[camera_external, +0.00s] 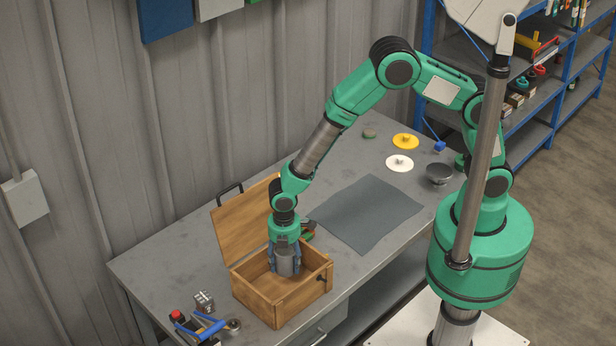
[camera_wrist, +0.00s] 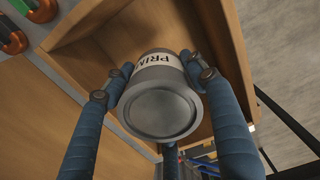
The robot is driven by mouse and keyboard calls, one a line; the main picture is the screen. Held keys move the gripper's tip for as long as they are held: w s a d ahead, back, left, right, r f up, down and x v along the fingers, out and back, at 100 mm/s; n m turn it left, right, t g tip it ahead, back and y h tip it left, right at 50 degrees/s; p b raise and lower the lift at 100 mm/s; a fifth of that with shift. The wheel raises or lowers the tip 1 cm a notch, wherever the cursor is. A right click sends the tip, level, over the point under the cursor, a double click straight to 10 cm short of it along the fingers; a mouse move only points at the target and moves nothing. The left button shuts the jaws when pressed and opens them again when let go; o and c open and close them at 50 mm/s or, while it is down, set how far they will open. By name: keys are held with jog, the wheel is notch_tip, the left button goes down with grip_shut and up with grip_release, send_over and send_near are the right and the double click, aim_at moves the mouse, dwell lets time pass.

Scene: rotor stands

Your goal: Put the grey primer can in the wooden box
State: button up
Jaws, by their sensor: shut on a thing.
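The grey primer can (camera_external: 287,262) is held in my gripper (camera_external: 285,268) at the opening of the wooden box. In the wrist view the can (camera_wrist: 160,108) shows its grey round end and a white label with the letters "PRIM". The blue-grey fingers of my gripper (camera_wrist: 160,85) press on both of its sides. The wooden box (camera_external: 284,306) stands near the front left of the table with its lid (camera_external: 247,222) open, tilted back. The box's inside shows around the can in the wrist view (camera_wrist: 98,62). I cannot tell whether the can touches the box floor.
A grey mat (camera_external: 366,212) lies right of the box. A yellow disc (camera_external: 405,141), a white disc (camera_external: 399,163) and a dark bowl (camera_external: 439,173) are farther right. Tools with blue handles (camera_external: 207,329) lie left of the box. A red-and-green item (camera_external: 308,234) is close behind it.

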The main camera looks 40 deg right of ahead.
aim_at(285, 252)
jog(key=shift+f, duration=1.9)
jog(key=shift+f+b, duration=0.4)
jog(key=shift+f, duration=1.5)
jog(key=shift+f, duration=0.1)
jog(key=o, duration=1.5)
notch_tip(285, 252, up, 12)
jog(key=shift+r+p, duration=0.1)
jog(key=shift+p, duration=0.55)
